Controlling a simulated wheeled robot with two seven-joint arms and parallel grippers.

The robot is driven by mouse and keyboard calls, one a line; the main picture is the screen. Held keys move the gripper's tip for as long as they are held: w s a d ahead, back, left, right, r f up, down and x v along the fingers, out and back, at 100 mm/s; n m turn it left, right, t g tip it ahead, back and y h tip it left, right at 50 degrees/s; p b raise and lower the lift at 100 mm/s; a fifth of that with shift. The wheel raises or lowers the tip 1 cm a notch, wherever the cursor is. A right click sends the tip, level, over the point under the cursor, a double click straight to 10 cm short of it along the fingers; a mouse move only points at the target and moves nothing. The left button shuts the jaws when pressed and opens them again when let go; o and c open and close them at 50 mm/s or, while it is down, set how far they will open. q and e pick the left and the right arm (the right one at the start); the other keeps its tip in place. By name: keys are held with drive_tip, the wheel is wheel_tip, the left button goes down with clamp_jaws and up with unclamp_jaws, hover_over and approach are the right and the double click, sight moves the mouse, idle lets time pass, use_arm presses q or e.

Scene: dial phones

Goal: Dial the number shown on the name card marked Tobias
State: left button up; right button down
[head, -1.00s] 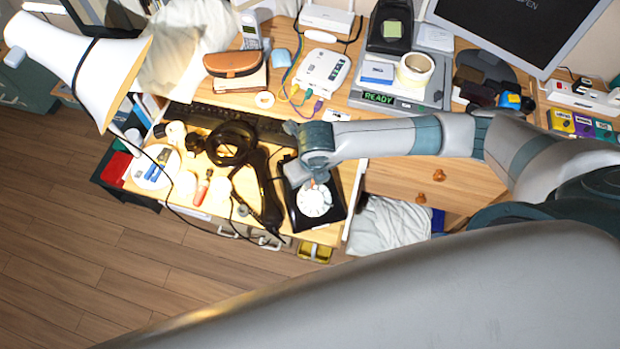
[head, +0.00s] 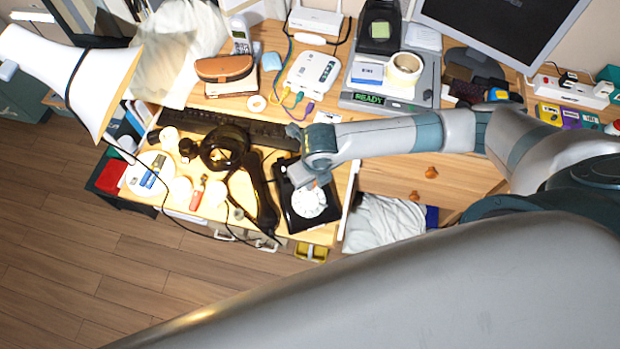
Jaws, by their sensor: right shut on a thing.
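A black phone (head: 293,216) with a round white dial (head: 308,204) sits at the front of the wooden desk, right of the lamp-lit clutter. My right gripper (head: 311,183) is over the phone at the dial's upper edge. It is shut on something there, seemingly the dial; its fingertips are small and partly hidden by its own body. The dial's digits are too small to read. Small coloured cards, yellow (head: 549,113) and purple (head: 571,119) among them, stand at the far right; I cannot read a name or number on them. My left gripper is out of view.
A long black object (head: 262,200) with a cord lies just left of the phone. A dark keyboard (head: 265,132) lies behind it. A white lamp (head: 90,80) stands at the left. A router (head: 313,72), a grey device reading READY (head: 415,95) and a monitor (head: 500,30) fill the back.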

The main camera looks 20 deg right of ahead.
drive_tip(key=shift+d, duration=0.1)
idle(0.3)
drive_tip(key=shift+s+d+f+p, duration=0.2)
drive_tip(key=shift+s+d+p, duration=0.15)
drive_tip(key=shift+s+d, duration=0.1)
idle(0.3)
drive_tip(key=shift+s+d+f+p, duration=0.15)
drive_tip(key=shift+s+d+p, duration=0.2)
drive_tip(key=shift+s, duration=0.1)
idle(0.3)
drive_tip(key=shift+s+f+p, duration=0.3)
drive_tip(key=shift+s+p, duration=0.05)
drive_tip(key=shift+s, duration=0.4)
